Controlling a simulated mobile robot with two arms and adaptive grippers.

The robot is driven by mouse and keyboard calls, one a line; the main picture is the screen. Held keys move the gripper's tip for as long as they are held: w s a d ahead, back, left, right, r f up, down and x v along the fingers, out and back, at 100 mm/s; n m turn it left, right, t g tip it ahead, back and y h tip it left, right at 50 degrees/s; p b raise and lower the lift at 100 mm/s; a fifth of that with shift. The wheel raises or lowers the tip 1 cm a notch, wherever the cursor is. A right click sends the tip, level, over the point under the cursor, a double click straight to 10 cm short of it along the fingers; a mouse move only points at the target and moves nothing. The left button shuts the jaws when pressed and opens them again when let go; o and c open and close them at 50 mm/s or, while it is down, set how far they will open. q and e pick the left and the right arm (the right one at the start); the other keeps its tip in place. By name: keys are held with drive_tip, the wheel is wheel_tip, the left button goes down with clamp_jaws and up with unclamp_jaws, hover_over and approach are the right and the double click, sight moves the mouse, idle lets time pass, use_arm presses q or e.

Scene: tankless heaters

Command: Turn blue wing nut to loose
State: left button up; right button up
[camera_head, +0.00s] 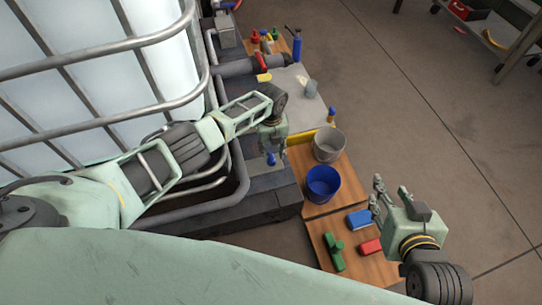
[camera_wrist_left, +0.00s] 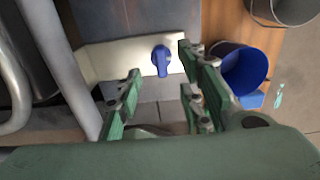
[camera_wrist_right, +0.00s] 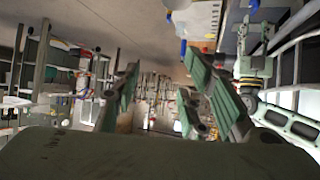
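The blue wing nut (camera_wrist_left: 160,61) sits on a pale plate (camera_wrist_left: 105,58) in the left wrist view. It also shows as a small blue spot in the head view (camera_head: 271,159), just below the left gripper. My left gripper (camera_head: 272,145) is open. In the left wrist view its fingers (camera_wrist_left: 160,90) stand apart with the wing nut beyond and between them, not visibly touched.
A grey bucket (camera_head: 328,144) and a blue bucket (camera_head: 322,184) stand on wooden boards beside the wing nut. The tank's metal cage (camera_head: 120,45) fills the left. Open floor lies right.

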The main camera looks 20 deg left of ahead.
sight(271, 157)
use_arm(q)
wheel_tip(271, 157, down, 4)
drive_tip(key=shift+f+b, duration=0.15)
drive_tip(key=shift+b, duration=0.95)
drive_tip(key=shift+f, duration=0.1)
use_arm(e)
drive_tip(key=w+a+r+t+y, duration=0.1)
drive_tip(key=w+r+t, duration=0.1)
drive_tip(key=r, duration=0.4)
drive_tip(key=w+a+r+t+y, duration=0.1)
drive_tip(key=w+r+t, duration=0.1)
drive_tip(key=r+t, duration=0.2)
drive_tip(key=shift+w+a+r+t, duration=0.2)
drive_tip(key=shift+a+r+t, duration=0.15)
drive_tip(key=shift+r, duration=0.5)
use_arm(q)
clamp_jaws()
